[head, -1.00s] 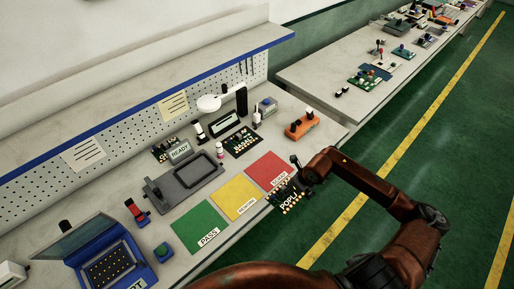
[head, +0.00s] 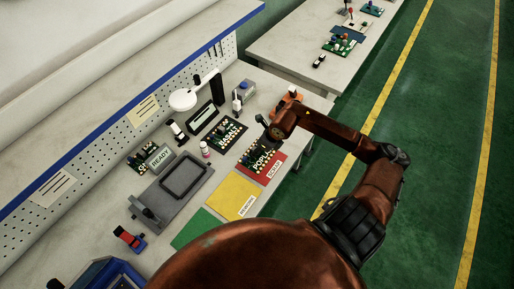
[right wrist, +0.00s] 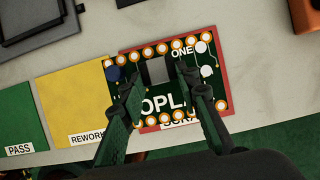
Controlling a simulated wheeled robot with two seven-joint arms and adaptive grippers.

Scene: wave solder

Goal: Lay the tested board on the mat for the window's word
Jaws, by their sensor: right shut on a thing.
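My right gripper (head: 266,138) is shut on a dark green board (head: 260,162) with white lettering and gold-ringed holes. In the right wrist view the fingers (right wrist: 158,82) straddle a grey part on the board (right wrist: 206,88). The board is over the red SCRAP mat (head: 270,177) and covers most of it; I cannot tell whether it touches. The yellow REWORK mat (head: 230,192) is bare beside it, and the green PASS mat (head: 192,231) lies beyond, partly hidden by my arm. A small window (head: 160,157) reads READY. My left gripper is not in view.
A grey fixture (head: 184,178) stands behind the mats. Another board (head: 224,134), a small bottle (head: 205,148) and a magnifier lamp (head: 183,99) are farther back. An orange holder (head: 290,99) is beyond the red mat. The bench's front edge is close to the mats.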

